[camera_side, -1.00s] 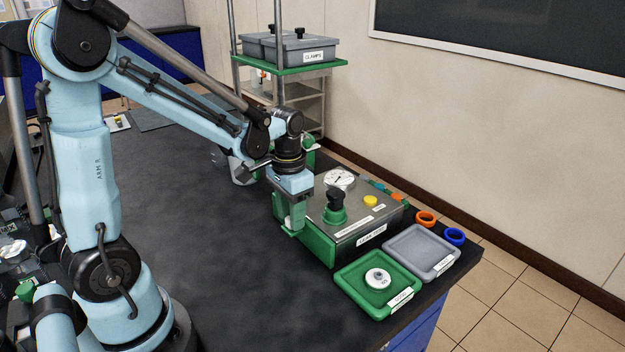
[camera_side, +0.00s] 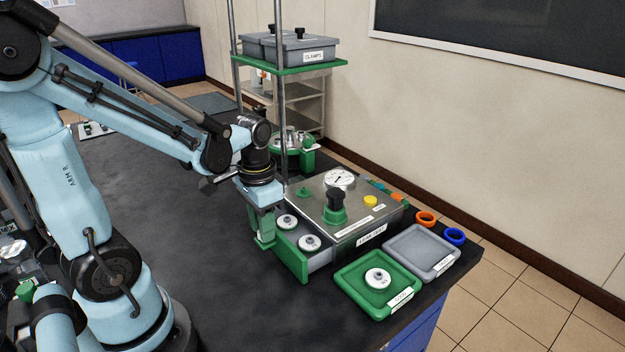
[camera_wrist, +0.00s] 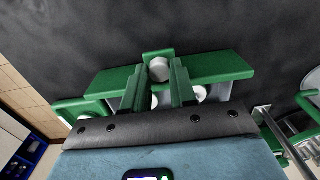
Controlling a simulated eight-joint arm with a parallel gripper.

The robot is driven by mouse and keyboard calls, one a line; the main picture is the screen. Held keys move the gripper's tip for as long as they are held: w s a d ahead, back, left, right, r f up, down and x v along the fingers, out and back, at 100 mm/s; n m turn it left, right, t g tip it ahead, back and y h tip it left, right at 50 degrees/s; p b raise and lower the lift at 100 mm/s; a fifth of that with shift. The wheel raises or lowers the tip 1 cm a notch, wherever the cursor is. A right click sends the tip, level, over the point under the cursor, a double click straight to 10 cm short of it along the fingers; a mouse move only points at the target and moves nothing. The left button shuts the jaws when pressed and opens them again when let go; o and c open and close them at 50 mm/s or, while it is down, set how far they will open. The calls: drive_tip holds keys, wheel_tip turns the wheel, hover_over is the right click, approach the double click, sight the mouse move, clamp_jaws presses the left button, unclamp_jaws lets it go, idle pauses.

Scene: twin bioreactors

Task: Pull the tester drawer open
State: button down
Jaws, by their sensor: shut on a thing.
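The tester (camera_side: 352,236) is a metal box with a gauge, a black knob and a yellow button, standing on the black bench. Its drawer (camera_side: 305,262) sticks out to the left, with a green front panel and a grey tray inside. Two white round discs, one (camera_side: 286,221) farther back and one (camera_side: 309,242) nearer, sit in the drawer. My gripper (camera_side: 263,236) points down at the drawer's front and is shut on its handle. In the wrist view the green fingers (camera_wrist: 158,92) flank the handle's white round part (camera_wrist: 159,70), in front of the green drawer front (camera_wrist: 218,67).
A green tray (camera_side: 351,292) with a white disc and a grey tray (camera_side: 408,262) lie right of the tester. Orange (camera_side: 425,219) and blue (camera_side: 454,236) rings lie behind them. The bench left of the drawer is clear.

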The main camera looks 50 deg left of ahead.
drive_tip(key=shift+s, duration=2.7)
drive_tip(key=c, duration=0.9)
unclamp_jaws()
drive_tip(key=shift+r, duration=0.15)
wheel_tip(320, 180, up, 12)
